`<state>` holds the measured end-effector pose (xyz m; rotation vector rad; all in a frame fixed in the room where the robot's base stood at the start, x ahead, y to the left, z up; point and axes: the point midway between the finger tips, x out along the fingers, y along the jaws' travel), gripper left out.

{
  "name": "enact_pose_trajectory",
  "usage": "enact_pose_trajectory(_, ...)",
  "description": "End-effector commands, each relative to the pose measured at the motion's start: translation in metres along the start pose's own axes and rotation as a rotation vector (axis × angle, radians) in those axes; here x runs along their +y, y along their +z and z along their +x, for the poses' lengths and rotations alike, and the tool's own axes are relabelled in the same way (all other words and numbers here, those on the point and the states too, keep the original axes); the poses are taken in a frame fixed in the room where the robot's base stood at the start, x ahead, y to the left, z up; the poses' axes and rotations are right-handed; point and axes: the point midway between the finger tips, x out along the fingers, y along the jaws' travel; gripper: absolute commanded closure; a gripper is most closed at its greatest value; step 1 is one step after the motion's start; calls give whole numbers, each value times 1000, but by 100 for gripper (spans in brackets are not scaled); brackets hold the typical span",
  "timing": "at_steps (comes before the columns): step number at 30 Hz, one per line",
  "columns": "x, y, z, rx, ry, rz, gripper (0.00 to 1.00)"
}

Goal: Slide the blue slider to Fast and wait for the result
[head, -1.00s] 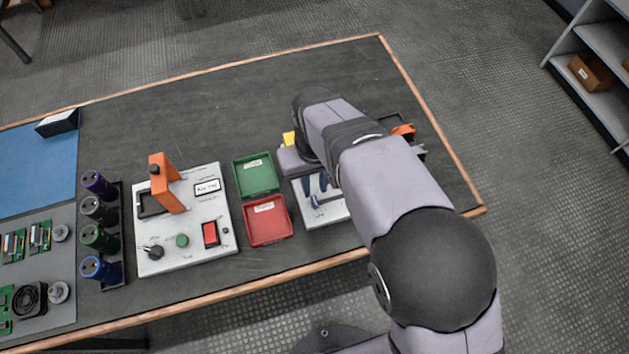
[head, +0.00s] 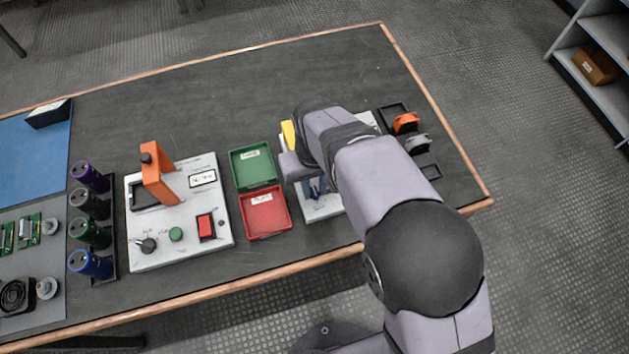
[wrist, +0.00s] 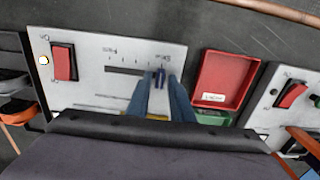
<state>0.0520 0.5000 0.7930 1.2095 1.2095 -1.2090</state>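The slider panel (wrist: 93,78) is a light plate with a scale of tick marks and a printed label near each end of it. The blue slider knob (wrist: 160,78) shows in the wrist view at the right end of the scale, by the right-hand label, which is too small to read surely. My gripper (wrist: 160,82) reaches over the panel with its two blue-grey fingers beside the knob. Whether they press on it cannot be told. In the head view my gripper (head: 316,190) is over the panel (head: 322,209), and my arm hides much of it.
A red rocker switch (wrist: 63,63) and a small lit lamp (wrist: 44,61) are on the panel's left in the wrist view. A red bin (head: 265,212) and green bin (head: 252,166) stand beside the panel. A tester with an orange lever (head: 158,175) is further left.

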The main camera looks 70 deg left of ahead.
Motion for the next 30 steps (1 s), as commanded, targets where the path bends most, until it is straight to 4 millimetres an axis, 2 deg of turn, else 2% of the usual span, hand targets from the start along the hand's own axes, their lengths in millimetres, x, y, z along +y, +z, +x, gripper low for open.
enact_pose_trajectory(25, 0, 0, 0, -1, 0, 0, 80)
enact_pose_trajectory(26, 0, 0, 0, -1, 0, 0, 82)
enact_pose_trajectory(28, 0, 0, 0, -1, 0, 0, 99)
enact_pose_trajectory(30, 0, 0, 0, -1, 0, 0, 100)
